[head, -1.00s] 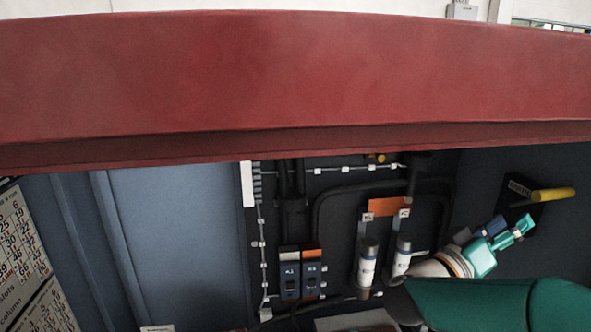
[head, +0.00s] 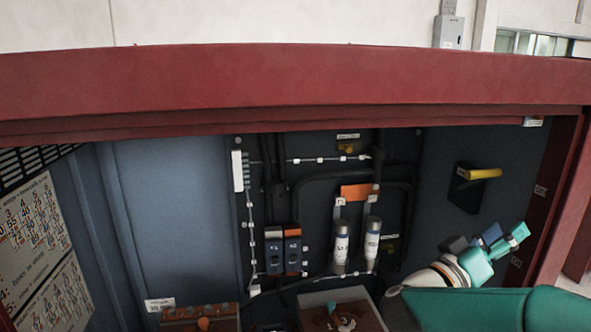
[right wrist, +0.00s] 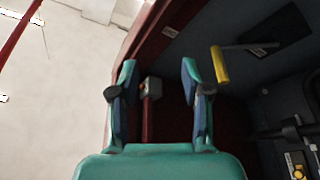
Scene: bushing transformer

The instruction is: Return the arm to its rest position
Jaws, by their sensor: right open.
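My right arm (head: 470,305) is teal and comes in from the lower right of the head view. My right gripper (head: 503,240) is in front of the cabinet's right inner wall, below the yellow-handled lever (head: 484,173). In the right wrist view my right gripper (right wrist: 160,85) is open, with nothing between its two fingers. The yellow handle (right wrist: 220,66) shows there just right of the right finger, and I cannot tell the gap in depth. My left gripper is not in view.
The red cabinet frame (head: 290,90) spans the top, and its right post (head: 562,200) stands close to my right gripper. Inside are two white cylinders (head: 341,245), two dark breakers (head: 274,252) and cables. A brown block (head: 340,312) is at the bottom. A lettered panel (head: 35,250) is at left.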

